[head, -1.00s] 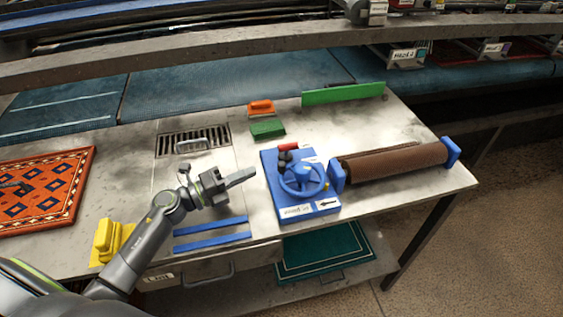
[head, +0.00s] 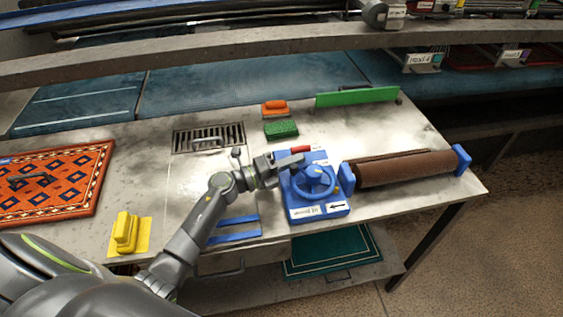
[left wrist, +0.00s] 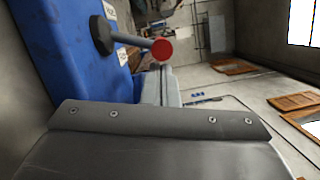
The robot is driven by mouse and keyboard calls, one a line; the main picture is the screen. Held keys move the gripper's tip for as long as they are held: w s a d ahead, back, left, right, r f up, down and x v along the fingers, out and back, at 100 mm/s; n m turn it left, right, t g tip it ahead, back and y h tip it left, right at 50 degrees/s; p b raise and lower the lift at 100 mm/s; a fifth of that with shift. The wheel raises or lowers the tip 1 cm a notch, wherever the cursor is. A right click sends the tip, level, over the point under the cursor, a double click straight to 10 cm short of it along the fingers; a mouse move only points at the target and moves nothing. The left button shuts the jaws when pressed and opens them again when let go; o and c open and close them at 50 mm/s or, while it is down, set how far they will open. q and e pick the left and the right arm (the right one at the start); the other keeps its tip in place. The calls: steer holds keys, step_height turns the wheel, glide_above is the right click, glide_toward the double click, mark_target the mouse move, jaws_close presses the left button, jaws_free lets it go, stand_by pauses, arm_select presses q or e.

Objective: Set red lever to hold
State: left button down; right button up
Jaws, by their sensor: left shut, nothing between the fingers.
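The red lever (head: 300,149) is at the back of the blue wheel device (head: 332,207), pointing left to right in the head view. My left gripper (head: 298,159) is shut and empty, its tip just in front of the lever and over the device's back left part. I cannot tell whether it touches. In the left wrist view the lever's round red end (left wrist: 162,49) sits on a grey rod from a dark hub (left wrist: 101,35) on the blue housing (left wrist: 55,45). The grey finger (left wrist: 160,125) fills the lower part, below the red end. My right gripper is not in view.
A brown roller (head: 405,168) with blue ends lies right of the device. Green (head: 282,130) and orange (head: 275,108) brushes lie behind it. Blue strips (head: 238,236) and a yellow handled block (head: 126,232) lie in front and left. A patterned rug (head: 85,170) is at far left.

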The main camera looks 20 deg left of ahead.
arm_select(q)
steer(key=shift+w+d, duration=0.1)
stand_by(0.3)
steer(key=shift+w+r+n+p, duration=0.1)
steer(key=shift+r+n+p, duration=0.25)
steer(key=shift+p, duration=0.45)
